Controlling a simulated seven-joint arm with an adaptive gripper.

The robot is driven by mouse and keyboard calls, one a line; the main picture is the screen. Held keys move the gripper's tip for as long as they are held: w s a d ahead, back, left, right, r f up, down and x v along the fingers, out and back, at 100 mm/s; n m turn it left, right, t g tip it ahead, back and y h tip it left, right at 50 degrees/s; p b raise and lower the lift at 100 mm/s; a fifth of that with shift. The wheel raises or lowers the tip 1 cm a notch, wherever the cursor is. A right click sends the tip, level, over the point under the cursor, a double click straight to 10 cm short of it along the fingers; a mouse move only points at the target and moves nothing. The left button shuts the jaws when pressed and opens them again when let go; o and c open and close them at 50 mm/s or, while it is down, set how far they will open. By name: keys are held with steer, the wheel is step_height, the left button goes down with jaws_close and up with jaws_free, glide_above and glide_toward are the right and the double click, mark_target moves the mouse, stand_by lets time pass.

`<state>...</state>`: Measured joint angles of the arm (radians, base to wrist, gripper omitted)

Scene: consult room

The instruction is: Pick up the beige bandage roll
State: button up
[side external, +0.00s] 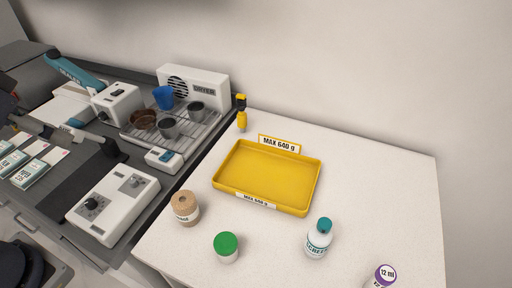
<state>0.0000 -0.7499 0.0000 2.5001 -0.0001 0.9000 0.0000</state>
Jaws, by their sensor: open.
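The beige bandage roll (185,207) stands upright on the white table, near its left edge and in front of the yellow tray's left corner. It is a short tan cylinder with a white label, partly readable. Nothing touches it. I cannot make out my gripper in this view; dark shapes at the left picture edge are too cut off to identify.
A yellow tray (228,191), empty and marked MAX 640 g, lies behind the roll. A green-lidded jar (227,247), a teal-capped bottle (318,240) and a purple-topped vial (383,276) stand nearby. A white device (112,205) and a dryer (193,88) stand left on the darker counter.

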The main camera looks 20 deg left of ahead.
steer(key=shift+o, duration=1.2)
